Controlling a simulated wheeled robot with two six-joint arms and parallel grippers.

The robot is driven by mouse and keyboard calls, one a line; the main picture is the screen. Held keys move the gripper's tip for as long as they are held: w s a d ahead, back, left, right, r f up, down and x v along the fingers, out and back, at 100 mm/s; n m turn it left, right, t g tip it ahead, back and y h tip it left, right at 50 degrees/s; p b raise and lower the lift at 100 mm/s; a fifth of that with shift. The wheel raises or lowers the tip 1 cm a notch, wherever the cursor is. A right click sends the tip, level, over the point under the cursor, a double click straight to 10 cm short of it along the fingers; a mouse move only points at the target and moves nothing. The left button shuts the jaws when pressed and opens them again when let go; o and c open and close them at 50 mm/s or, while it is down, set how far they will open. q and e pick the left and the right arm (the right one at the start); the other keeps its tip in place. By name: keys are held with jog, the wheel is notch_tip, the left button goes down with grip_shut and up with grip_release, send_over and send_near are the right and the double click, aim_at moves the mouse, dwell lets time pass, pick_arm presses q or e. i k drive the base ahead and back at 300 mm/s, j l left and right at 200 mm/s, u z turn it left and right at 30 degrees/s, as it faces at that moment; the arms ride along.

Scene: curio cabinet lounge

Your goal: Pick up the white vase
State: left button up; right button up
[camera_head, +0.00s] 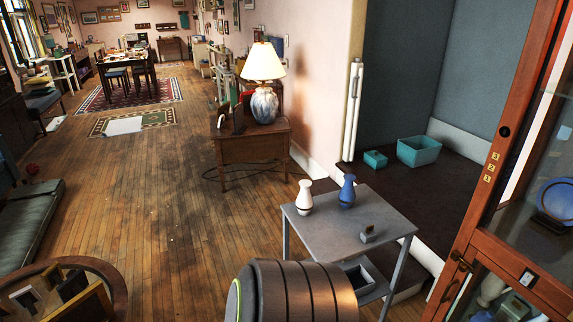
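The white vase (304,198) stands upright on the left part of a small grey table (332,231). It has a narrow neck and a dark band low on its body. A blue vase (348,191) of similar shape stands just to its right, apart from it. Neither of my grippers is in view, so I cannot see whether they are open or shut. A dark rounded part of my own body covers the lower middle of the picture, in front of the table.
A small grey object (374,233) lies on the table's right side. A wooden cabinet with a glass door (510,190) stands at right. A side table (252,152) with a lamp (264,85) is behind. Teal bins (418,151) sit on a dark ledge.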

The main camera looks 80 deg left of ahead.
aim_at(304, 203)
jog(key=j+u, duration=0.1)
jog(key=u, duration=2.5)
